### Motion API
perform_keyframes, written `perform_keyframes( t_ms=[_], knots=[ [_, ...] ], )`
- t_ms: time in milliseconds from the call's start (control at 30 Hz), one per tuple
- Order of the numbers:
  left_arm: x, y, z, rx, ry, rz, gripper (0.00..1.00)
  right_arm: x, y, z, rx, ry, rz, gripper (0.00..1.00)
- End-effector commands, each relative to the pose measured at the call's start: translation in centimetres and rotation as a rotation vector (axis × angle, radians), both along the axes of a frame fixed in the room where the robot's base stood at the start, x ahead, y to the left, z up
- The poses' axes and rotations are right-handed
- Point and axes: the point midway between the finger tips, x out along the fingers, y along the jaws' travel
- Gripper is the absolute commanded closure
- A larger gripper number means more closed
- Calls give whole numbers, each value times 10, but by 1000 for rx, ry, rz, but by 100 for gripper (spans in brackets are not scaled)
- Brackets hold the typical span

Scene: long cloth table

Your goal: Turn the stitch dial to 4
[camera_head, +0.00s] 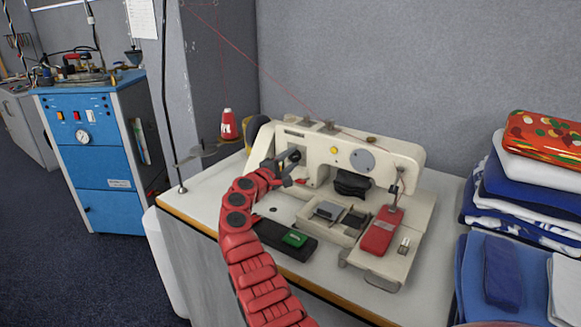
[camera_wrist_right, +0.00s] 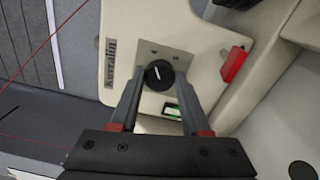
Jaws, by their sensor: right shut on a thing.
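The cream sewing machine (camera_head: 310,150) stands on the table in the head view. Its stitch dial (camera_wrist_right: 159,75) is a black round knob with a white pointer line, set on a grey plate in the right wrist view. My right gripper (camera_wrist_right: 160,85) is shut on the dial, one finger on each side. The pointer line is roughly upright in that view; I cannot read any numbers around it. In the head view my right gripper (camera_head: 287,170) is at the machine's left end and covers most of the dial. My left gripper is not in view.
A red thread spool (camera_head: 229,125) stands behind. A black pad (camera_head: 270,238) bears a green box (camera_head: 294,238). Folded cloths (camera_head: 530,180) are stacked at the right.

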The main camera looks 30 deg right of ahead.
Motion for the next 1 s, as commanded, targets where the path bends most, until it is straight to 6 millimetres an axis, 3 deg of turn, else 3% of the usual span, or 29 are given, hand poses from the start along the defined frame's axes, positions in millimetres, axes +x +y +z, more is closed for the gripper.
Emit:
perform_keyframes(
  t_ms=[500, 533, 667, 1000],
  knots=[
    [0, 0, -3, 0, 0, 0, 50, 0, -1, 1, 5, -18, 0, 100],
    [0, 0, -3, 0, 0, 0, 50, 0, -1, 1, 6, -17, 0, 50],
    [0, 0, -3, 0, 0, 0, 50, 0, 0, 0, 6, -17, 0, 26],
    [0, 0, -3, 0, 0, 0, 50, 0, 1, 0, 6, -17, 0, 23]
  ],
)
